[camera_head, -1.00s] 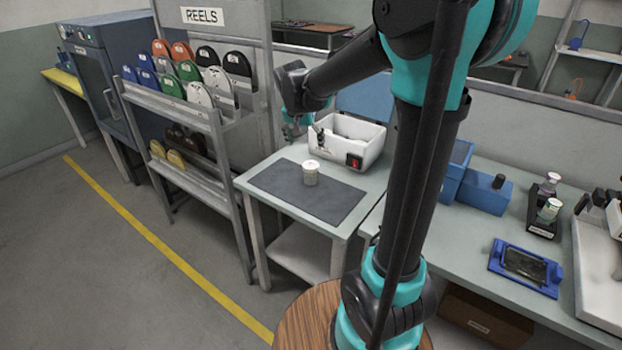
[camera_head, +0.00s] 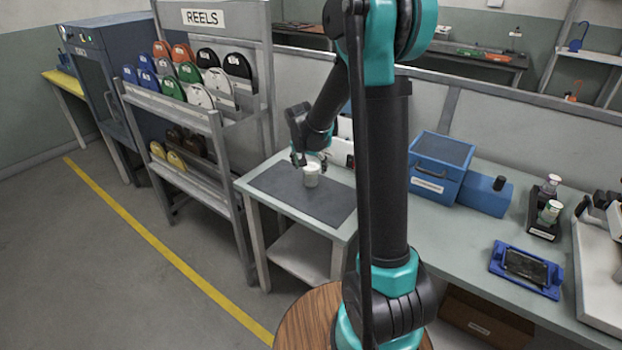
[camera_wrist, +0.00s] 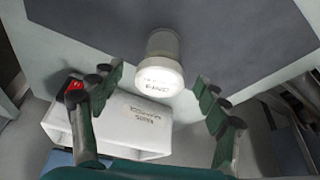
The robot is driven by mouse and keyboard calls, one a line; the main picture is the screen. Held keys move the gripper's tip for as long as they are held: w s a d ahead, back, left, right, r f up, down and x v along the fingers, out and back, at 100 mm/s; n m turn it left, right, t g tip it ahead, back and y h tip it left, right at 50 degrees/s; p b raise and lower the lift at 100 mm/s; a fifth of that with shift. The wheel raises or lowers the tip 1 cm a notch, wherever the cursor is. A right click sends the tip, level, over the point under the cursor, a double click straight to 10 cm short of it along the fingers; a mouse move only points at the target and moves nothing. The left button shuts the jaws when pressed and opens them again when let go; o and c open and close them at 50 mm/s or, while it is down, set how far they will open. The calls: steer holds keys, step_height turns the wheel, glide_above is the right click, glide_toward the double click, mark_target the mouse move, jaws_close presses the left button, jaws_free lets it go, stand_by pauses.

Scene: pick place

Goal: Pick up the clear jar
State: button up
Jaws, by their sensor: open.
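The jar (camera_head: 311,177) stands upright on the dark mat on the small table. It looks whitish, with a pale lid. In the wrist view the jar (camera_wrist: 161,62) is seen from its lid end, above and between the fingertips. My gripper (camera_head: 309,161) is at the jar's top, just behind it in the head view. In the wrist view my gripper (camera_wrist: 160,82) has its two fingers spread wide, one on each side, with clear gaps to the jar. It holds nothing.
The dark mat (camera_head: 275,185) is otherwise bare. A reel rack (camera_head: 185,80) stands left; a blue box (camera_head: 438,165) stands on the right bench.

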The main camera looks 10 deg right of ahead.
steer(key=shift+x, duration=1.65)
steer(key=shift+c, duration=0.3)
steer(key=shift+r, duration=0.1)
steer(key=c, duration=1.6)
steer(key=shift+o, duration=0.2)
